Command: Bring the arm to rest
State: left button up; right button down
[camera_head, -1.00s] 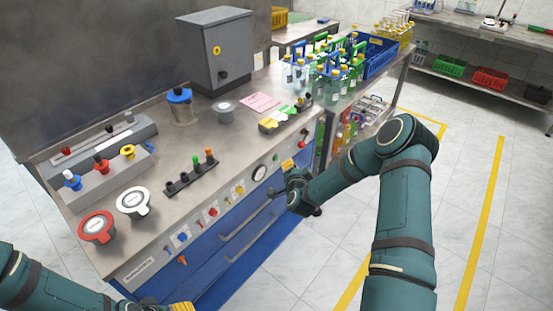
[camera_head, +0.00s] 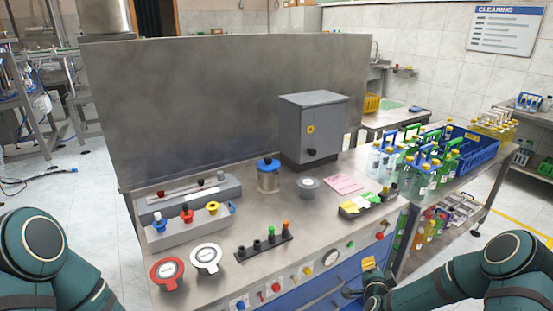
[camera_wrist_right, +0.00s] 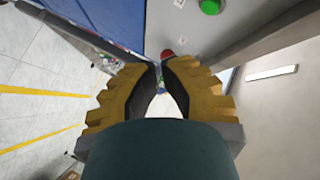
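My right gripper (camera_head: 372,283) hangs in front of the workbench's front panel, beside the bench's front right part. In the right wrist view its yellow-ridged fingers (camera_wrist_right: 160,68) come together at the tips, with only a narrow gap and nothing held. My right arm (camera_head: 500,262) comes in from the lower right. My left arm (camera_head: 38,245) shows at the lower left, and its gripper is out of the picture. The workbench (camera_head: 240,222) stands in front of me.
The bench bears a grey box (camera_head: 312,128), a blue-lidded canister (camera_head: 268,177), red (camera_head: 168,274) and white (camera_head: 207,259) round pieces, and a black peg rack (camera_head: 264,248). Bottles (camera_head: 425,170) and a blue crate (camera_head: 470,148) stand at right. Floor (camera_head: 80,190) shows at left.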

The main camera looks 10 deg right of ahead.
jog(key=s+a+f+n+g+y, duration=0.2)
jog(key=s+a+f+n+y, duration=0.15)
jog(key=a, duration=0.55)
jog(key=s+a+f+n+g+y, duration=0.2)
jog(key=s+a+n+y, duration=0.15)
jog(key=a, duration=0.55)
jog(key=s+a+f+n+g+y, duration=0.1)
jog(key=s+a+n+g, duration=0.2)
jog(key=s, duration=0.5)
jog(key=s+a+n+g+y, duration=0.1)
jog(key=s+a+n+g, duration=0.3)
jog(key=s+a, duration=0.3)
jog(key=shift+s+a+f+g, duration=0.35)
jog(key=shift+s+g, duration=0.35)
jog(key=shift+s, duration=0.45)
